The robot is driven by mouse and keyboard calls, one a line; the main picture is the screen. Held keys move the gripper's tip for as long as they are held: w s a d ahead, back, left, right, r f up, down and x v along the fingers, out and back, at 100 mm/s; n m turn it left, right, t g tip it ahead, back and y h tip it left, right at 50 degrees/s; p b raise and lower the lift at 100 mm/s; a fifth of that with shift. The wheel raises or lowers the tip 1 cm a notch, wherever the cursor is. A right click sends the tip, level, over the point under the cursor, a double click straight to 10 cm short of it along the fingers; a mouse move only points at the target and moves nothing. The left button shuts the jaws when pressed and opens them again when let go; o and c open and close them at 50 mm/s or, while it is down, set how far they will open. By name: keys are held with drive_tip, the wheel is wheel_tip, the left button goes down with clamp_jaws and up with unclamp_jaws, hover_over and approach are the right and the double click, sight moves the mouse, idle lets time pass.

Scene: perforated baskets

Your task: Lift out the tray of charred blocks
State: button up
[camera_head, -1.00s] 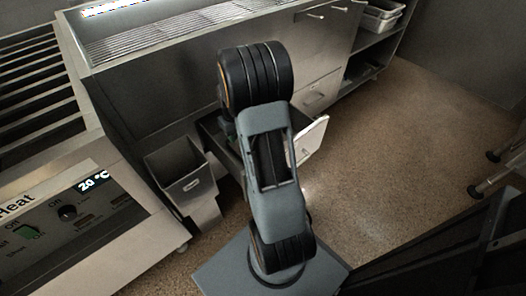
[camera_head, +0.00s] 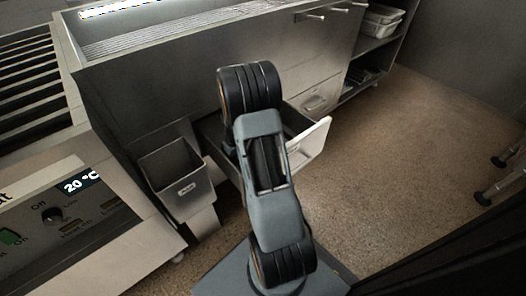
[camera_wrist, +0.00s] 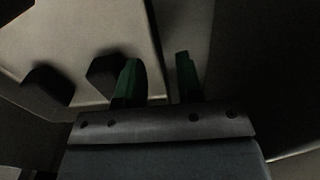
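An open drawer with a pale front panel (camera_head: 313,143) sticks out of the metal counter. My arm stands in front of it and hides much of its inside. My gripper is hidden behind the arm in the head view. In the wrist view my gripper (camera_wrist: 156,64) shows two green fingers apart, with nothing seen between them but surfaces behind. A pale panel (camera_wrist: 75,35) lies beyond the fingers.
A metal bin (camera_head: 180,188) hangs on the counter left of the arm. A heater unit with a 20 °C display (camera_head: 80,184) stands at the left. Pale baskets (camera_head: 381,20) sit on an open shelf at the back right. The brown floor (camera_head: 400,150) right of the drawer is clear.

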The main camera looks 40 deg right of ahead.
wheel_tip(320, 180, down, 2)
drive_tip(key=shift+f, duration=0.2)
drive_tip(key=shift+c, duration=0.3)
clamp_jaws()
drive_tip(key=shift+r, duration=0.1)
